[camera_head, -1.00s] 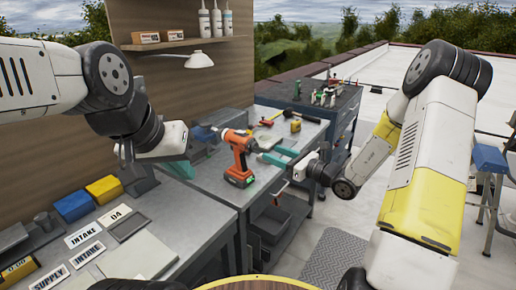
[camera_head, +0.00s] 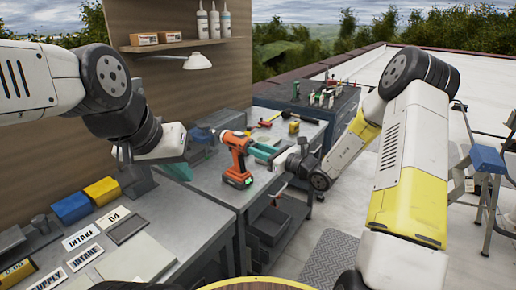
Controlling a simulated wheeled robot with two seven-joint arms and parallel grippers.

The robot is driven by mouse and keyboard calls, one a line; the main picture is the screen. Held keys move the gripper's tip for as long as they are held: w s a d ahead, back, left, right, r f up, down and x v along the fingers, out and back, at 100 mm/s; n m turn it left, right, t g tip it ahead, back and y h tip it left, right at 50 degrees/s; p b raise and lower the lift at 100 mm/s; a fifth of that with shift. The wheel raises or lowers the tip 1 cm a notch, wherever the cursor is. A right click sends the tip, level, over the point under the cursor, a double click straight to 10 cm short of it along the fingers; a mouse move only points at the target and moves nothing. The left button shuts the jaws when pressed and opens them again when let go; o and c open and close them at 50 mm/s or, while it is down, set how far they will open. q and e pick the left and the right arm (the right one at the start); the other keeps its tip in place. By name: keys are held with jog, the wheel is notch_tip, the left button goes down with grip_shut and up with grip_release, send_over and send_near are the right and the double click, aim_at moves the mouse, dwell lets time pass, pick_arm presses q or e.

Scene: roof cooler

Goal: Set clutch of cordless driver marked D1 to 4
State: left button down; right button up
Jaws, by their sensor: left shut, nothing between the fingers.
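An orange and black cordless driver (camera_head: 236,160) stands upright on the grey bench, its nose pointing left and a small green mark on its base. Its lettering and clutch numbers are too small to read. My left gripper (camera_head: 183,168) is left of the driver, near the bench's back, with teal fingers shut and empty; the wrist partly hides them. My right gripper (camera_head: 261,152) is just right of the driver's handle, its teal fingers apart and pointing at it. I cannot tell whether they touch the handle.
The near bench holds a blue bin (camera_head: 72,207), a yellow bin (camera_head: 103,190) and label cards such as INTAKE (camera_head: 82,237). A yellow item (camera_head: 294,127) and hand tools lie behind the driver. A dark tool cabinet (camera_head: 318,105) stands beyond. A lamp (camera_head: 197,62) hangs above.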

jog(key=shift+m, duration=0.3)
grip_shut()
jog(key=m, duration=2.2)
jog(key=shift+m, duration=0.4)
jog(key=o, duration=1)
grip_release()
jog(key=shift+o, duration=0.2)
